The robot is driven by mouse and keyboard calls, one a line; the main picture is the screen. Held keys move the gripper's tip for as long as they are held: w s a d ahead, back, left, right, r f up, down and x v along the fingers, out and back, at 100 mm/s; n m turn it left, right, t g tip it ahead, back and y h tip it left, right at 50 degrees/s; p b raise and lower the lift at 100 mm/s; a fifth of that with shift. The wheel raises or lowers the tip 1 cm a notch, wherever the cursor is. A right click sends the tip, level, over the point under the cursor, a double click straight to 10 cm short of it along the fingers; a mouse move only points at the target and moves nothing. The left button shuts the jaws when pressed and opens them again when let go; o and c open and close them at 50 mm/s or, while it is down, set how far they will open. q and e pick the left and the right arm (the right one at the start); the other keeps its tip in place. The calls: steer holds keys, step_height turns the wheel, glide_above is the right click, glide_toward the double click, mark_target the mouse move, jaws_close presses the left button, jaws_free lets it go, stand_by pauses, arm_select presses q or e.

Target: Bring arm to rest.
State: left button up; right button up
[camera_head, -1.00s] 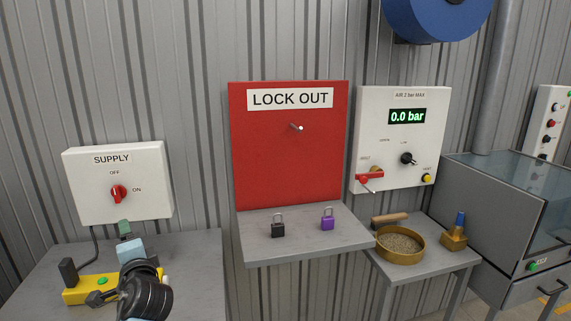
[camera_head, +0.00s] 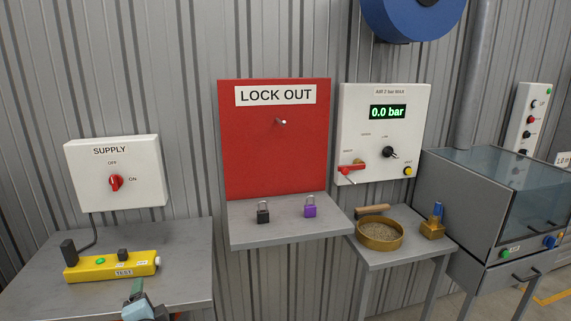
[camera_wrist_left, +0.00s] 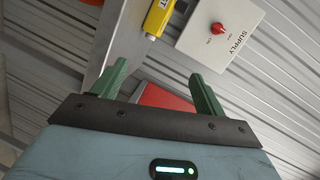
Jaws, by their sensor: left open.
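My left gripper (camera_head: 137,291) shows at the bottom edge of the head view, low in front of the left table. In the left wrist view its two green fingers (camera_wrist_left: 160,95) stand apart with nothing between them. It is open, empty and apart from the yellow test box. Most of the left arm is below the picture. My right gripper is not in view.
The yellow test box (camera_head: 110,266) lies on the left table (camera_head: 190,262) below the white supply box (camera_head: 114,173). The lock-out shelf (camera_head: 290,230) holds a black padlock (camera_head: 263,213) and a purple padlock (camera_head: 310,207). A brass sieve (camera_head: 379,233) stands further right.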

arm_select(q)
steer(key=s+d+f+n+g+h, duration=0.1)
steer(key=s+d+f+n+h, duration=0.2)
steer(key=s+f, duration=0.65)
steer(key=s+d+f+g+h, duration=0.2)
steer(key=s+d+f+h, duration=0.15)
steer(key=s+f, duration=0.6)
steer(key=s+d+f+n+g+h, duration=0.1)
steer(key=s+d+f+n, duration=0.1)
steer(key=s, duration=0.6)
steer(key=s+d+f+n+g+h, duration=0.1)
steer(key=s+d+f+n, duration=0.2)
steer(key=s, duration=0.5)
steer(key=shift+s+f, duration=0.25)
steer(key=shift+f, duration=0.2)
